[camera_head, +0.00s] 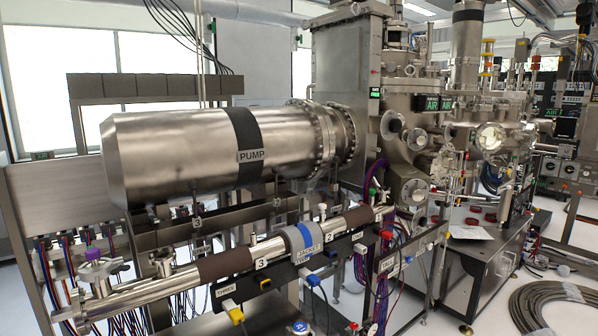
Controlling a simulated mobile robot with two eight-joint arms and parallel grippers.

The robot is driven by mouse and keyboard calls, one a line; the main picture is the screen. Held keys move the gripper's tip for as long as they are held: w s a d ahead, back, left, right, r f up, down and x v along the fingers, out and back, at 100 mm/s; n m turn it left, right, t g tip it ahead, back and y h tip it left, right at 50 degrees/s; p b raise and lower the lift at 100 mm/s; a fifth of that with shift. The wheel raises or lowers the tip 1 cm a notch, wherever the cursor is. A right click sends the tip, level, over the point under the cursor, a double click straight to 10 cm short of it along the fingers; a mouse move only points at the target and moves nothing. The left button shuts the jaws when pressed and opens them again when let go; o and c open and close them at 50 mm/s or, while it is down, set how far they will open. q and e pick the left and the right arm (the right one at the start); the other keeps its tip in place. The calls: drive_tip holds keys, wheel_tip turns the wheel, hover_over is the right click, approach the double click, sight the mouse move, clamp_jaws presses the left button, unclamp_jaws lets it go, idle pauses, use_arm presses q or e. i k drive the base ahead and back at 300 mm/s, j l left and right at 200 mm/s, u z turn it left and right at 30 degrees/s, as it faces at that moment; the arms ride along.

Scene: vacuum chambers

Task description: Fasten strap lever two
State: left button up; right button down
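A long silver tube (180,284) runs from the lower left up to the right below the large steel pump (180,152). It has a brown sleeve (226,264) near a tag marked 3 (262,263). A second brown sleeve (358,218) is farther right, near a tag marked 2 (328,238). A grey and blue band (303,242) with a lettered label wraps the tube between them. Small upright metal pieces stand behind the tube. I cannot tell which part is strap lever two or whether it is fastened. Neither of my grippers is in view.
A rail (245,290) with plugs and cables runs below the tube. A metal chamber (345,95) and crowded equipment stand at the right. A dark cabinet (487,265) is at the lower right. Coiled hose (550,305) lies on the floor there.

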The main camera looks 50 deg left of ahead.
sight(276, 193)
drive_tip(key=i+u, duration=0.2)
drive_tip(key=i, duration=0.3)
drive_tip(key=i+l+u, duration=0.15)
drive_tip(key=i, duration=0.3)
drive_tip(key=i+l+u, duration=0.2)
drive_tip(key=i, duration=0.3)
drive_tip(key=i+u, duration=0.25)
drive_tip(key=u, duration=0.25)
drive_tip(key=i+l+u, duration=0.15)
drive_tip(key=u, duration=0.3)
drive_tip(key=i+l+u, duration=0.25)
drive_tip(key=u, duration=0.25)
drive_tip(key=i+l+u, duration=0.1)
drive_tip(key=u, duration=0.3)
drive_tip(key=i+l+u, duration=0.2)
drive_tip(key=u, duration=0.2)
drive_tip(key=i+l+u, duration=0.15)
drive_tip(key=u, duration=0.25)
drive_tip(key=i+l+u, duration=0.1)
drive_tip(key=l+u, duration=0.3)
